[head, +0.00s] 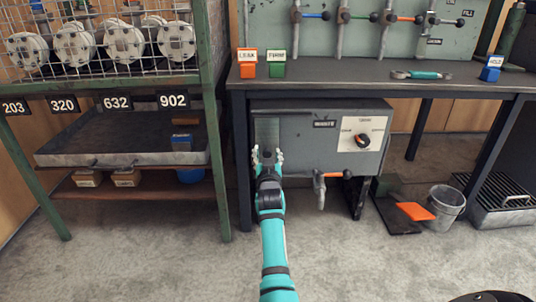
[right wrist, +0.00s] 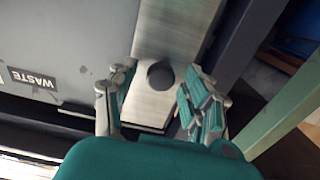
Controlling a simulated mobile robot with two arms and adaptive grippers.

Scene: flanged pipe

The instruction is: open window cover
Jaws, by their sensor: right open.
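The window cover is a brushed metal plate (head: 267,130) on the left end of the grey box (head: 310,150) under the bench. In the right wrist view the plate (right wrist: 178,30) carries a dark round knob (right wrist: 160,75). My right gripper (head: 267,157) is in front of the plate's lower part. In the right wrist view its open fingers (right wrist: 157,84) stand on either side of the knob, with gaps visible; contact is not apparent. The knob is hidden in the head view. My left gripper is not in view.
The box has a rotary dial (head: 362,141) and an orange-handled valve (head: 320,184). A bench leg (head: 241,165) stands close left of the plate. A rack with a grey tray (head: 120,158) is further left. A bucket (head: 444,207) and dustpan (head: 415,211) lie right.

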